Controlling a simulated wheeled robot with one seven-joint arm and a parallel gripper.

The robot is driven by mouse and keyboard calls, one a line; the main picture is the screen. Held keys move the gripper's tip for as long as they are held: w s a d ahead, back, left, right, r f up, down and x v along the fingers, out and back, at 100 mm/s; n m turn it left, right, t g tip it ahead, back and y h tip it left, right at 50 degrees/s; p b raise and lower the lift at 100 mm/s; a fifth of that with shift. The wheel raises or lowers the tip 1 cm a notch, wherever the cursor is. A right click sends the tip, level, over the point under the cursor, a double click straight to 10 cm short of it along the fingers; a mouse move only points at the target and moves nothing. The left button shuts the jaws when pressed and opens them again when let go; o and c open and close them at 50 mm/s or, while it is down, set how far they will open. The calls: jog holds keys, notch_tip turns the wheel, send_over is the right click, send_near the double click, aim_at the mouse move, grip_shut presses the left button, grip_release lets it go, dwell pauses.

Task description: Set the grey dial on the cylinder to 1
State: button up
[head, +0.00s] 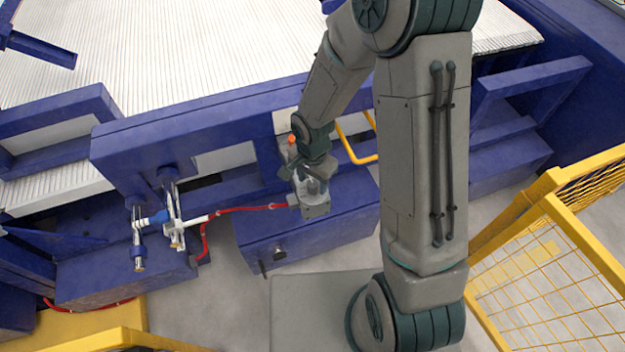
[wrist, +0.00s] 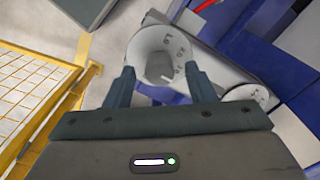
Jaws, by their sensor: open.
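A round grey dial (wrist: 146,43) with dark marks on its face is in the upper middle of the wrist view. My gripper (wrist: 158,72) is open, with one finger on each side of the dial's lower part. I cannot tell whether the fingers touch it. In the head view my gripper (head: 309,176) is over a grey metal unit (head: 316,209) on the blue block. My wrist hides most of that unit, and the dial cannot be made out there. I cannot tell which part is the cylinder.
A second round marked face (wrist: 247,92) is to the right in the wrist view. A red hose (head: 245,209) runs left from the unit. A yellow handle (head: 354,146) stands close to the right of my wrist. A yellow mesh fence (head: 535,265) is at right.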

jog(key=shift+f, duration=0.4)
jog(key=c, duration=1)
